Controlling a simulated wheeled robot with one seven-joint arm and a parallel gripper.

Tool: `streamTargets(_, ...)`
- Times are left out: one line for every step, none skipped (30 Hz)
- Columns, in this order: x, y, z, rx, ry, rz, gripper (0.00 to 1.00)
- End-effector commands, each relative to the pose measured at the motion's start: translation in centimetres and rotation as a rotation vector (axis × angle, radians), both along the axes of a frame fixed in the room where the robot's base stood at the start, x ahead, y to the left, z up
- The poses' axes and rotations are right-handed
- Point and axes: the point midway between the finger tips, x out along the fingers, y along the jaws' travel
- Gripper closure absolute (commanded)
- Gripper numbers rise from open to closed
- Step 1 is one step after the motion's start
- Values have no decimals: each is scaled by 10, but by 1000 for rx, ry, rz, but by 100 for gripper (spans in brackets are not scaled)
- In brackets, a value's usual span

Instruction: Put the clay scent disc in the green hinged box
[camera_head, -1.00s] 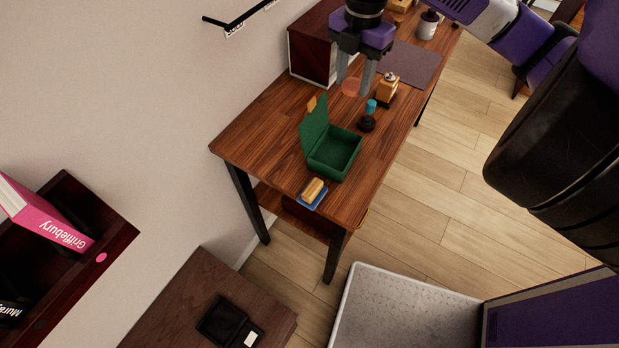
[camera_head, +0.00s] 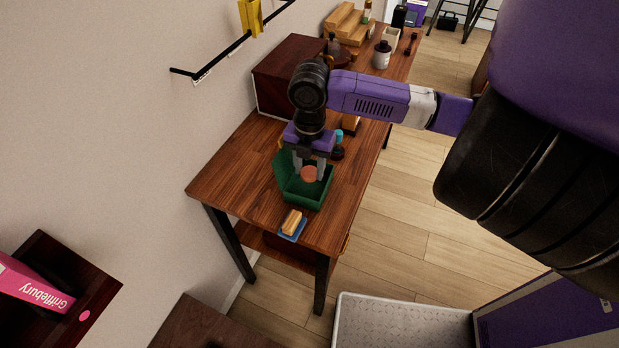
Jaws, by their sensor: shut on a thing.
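The clay scent disc (camera_head: 309,174) is a round, reddish-orange piece held between the grey fingers of my gripper (camera_head: 309,172). My gripper points down over the green hinged box (camera_head: 308,202) on the wooden table. The box's lid (camera_head: 284,174) stands open on the left side. The disc shows against the box's inside. I cannot tell exactly how high it is above the floor of the box. My gripper hides part of the lid and the back of the box.
A tan block on a blue base (camera_head: 291,223) sits in front of the box. A dark bottle with a blue cap (camera_head: 339,141) stands close behind it. A dark red cabinet (camera_head: 287,77) stands farther back by the wall. The table's front left is bare.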

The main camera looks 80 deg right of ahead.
Motion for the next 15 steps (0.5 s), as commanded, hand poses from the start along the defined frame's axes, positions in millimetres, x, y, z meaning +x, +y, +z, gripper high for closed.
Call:
streamTargets(0, 0, -4, 0, 1, -1, 100)
streamTargets(0, -1, -5, 0, 1, -1, 100)
streamTargets(0, -1, -7, 0, 1, -1, 100)
streamTargets(0, 0, -9, 0, 1, -1, 100)
streamTargets(0, 0, -10, 0, 1, -1, 100)
streamTargets(0, 0, -13, 1, 1, -2, 100)
streamTargets(0, 0, -16, 2, 0, -2, 100)
streamTargets(0, 0, -20, 1, 1, -2, 100)
streamTargets(-1, 0, -25, 1, 2, -3, 100)
streamTargets(-1, 0, -30, 2, 2, -4, 100)
streamTargets(0, 0, -34, 2, 1, -3, 100)
streamTargets(0, 0, -41, 2, 2, -3, 100)
streamTargets(-1, 0, -44, 2, 2, -3, 100)
streamTargets(0, 0, -47, 1, 1, -2, 100)
streamTargets(0, 0, -49, 0, 1, -2, 100)
